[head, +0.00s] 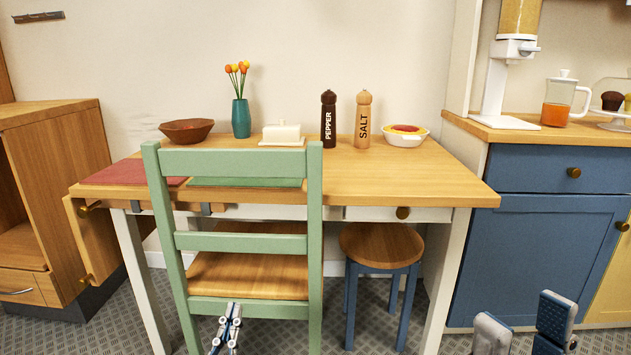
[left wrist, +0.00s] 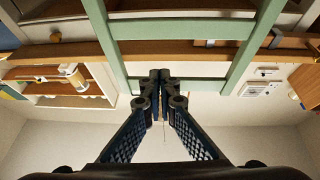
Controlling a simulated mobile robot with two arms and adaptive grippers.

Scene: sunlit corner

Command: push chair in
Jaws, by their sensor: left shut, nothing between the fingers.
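The green chair (head: 235,242) with a wooden seat stands upright at the wooden table (head: 400,180), its back toward me. Its seat shows between the back rails, and the back overlaps the table's front edge in the picture. In the left wrist view the chair's green frame (left wrist: 185,29) crosses the top. My left gripper (head: 232,310) is shut and empty, low in front of the chair's lower rail; its fingertips meet in the left wrist view (left wrist: 160,80). I cannot tell whether it touches the chair. My right gripper (head: 522,325) is open at the bottom right, away from the chair.
A round stool (head: 382,245) with blue legs stands under the table, right of the chair. A blue cabinet (head: 545,250) is at the right, a wooden cabinet (head: 50,130) at the left. A vase, bowls and two mills stand on the table.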

